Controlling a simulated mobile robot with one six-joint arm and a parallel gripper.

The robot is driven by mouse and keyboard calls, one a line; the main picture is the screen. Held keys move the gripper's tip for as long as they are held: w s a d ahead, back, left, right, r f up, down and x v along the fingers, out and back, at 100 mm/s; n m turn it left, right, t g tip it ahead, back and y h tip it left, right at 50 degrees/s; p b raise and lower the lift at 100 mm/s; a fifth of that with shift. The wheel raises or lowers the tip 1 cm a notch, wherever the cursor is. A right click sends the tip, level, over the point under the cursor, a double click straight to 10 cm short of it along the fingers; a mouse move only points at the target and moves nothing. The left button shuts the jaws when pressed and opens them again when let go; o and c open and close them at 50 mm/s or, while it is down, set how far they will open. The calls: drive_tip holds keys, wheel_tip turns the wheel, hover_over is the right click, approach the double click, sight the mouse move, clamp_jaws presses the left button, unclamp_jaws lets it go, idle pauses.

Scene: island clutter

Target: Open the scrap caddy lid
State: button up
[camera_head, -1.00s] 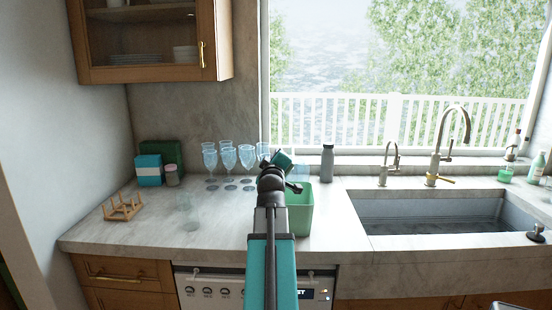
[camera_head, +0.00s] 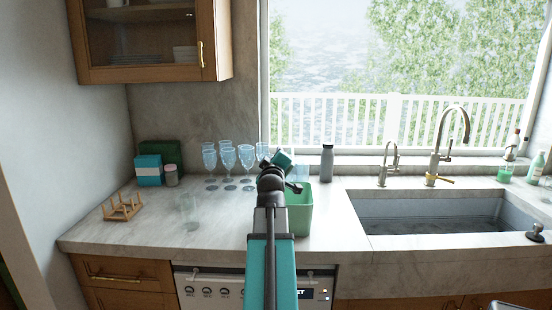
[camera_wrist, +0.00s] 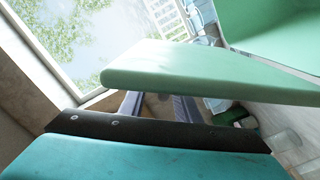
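The scrap caddy (camera_head: 299,213) is a light green bin on the counter, left of the sink. My arm covers its left part in the head view, and its lid cannot be made out there. In the wrist view a light green slab (camera_wrist: 200,72), which looks like the lid, crosses in front of my fingers at an angle to another green surface of the caddy (camera_wrist: 275,30). My gripper (camera_wrist: 157,104) has its two fingers apart with a gap between them. Their tips are hidden behind the slab, and contact cannot be told.
Several stemmed glasses (camera_head: 228,158) stand behind and left of the caddy. A grey bottle (camera_head: 327,163) stands behind it to the right. A clear tumbler (camera_head: 189,212) and a wooden rack (camera_head: 122,206) are at the left. The sink (camera_head: 430,208) is at the right.

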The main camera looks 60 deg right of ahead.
drive_tip(key=shift+a, duration=0.15)
drive_tip(key=shift+b+v, duration=0.65)
drive_tip(key=shift+v, duration=2.15)
drive_tip(key=b+v, duration=0.8)
drive_tip(key=b, duration=0.5)
